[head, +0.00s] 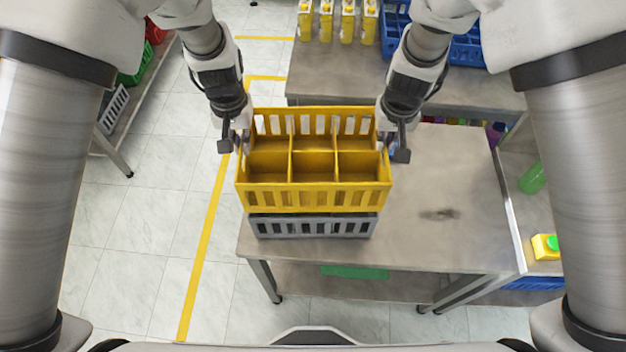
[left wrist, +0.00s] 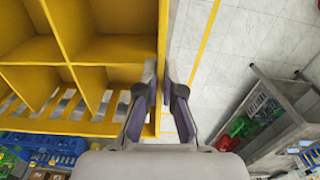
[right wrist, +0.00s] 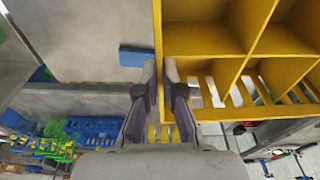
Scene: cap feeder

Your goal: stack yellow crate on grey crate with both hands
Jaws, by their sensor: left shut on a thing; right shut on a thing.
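The yellow crate (head: 313,198) has several empty compartments and is right above the grey crate (head: 313,228) in the head view. The grey crate stands on the metal table, and only its near side shows below the yellow one. I cannot tell whether the two crates touch. My left gripper (head: 240,140) is shut on the left wall of the yellow crate, seen also in the left wrist view (left wrist: 110,128). My right gripper (head: 384,140) is shut on its right wall, seen also in the right wrist view (right wrist: 205,40).
The metal table (head: 440,190) is clear to the right of the crates. A second table (head: 335,80) behind holds yellow cartons (head: 347,22) and a blue crate (head: 468,48). A rack (head: 140,95) stands at the far left. A shelf on the right holds a green bottle (head: 532,178).

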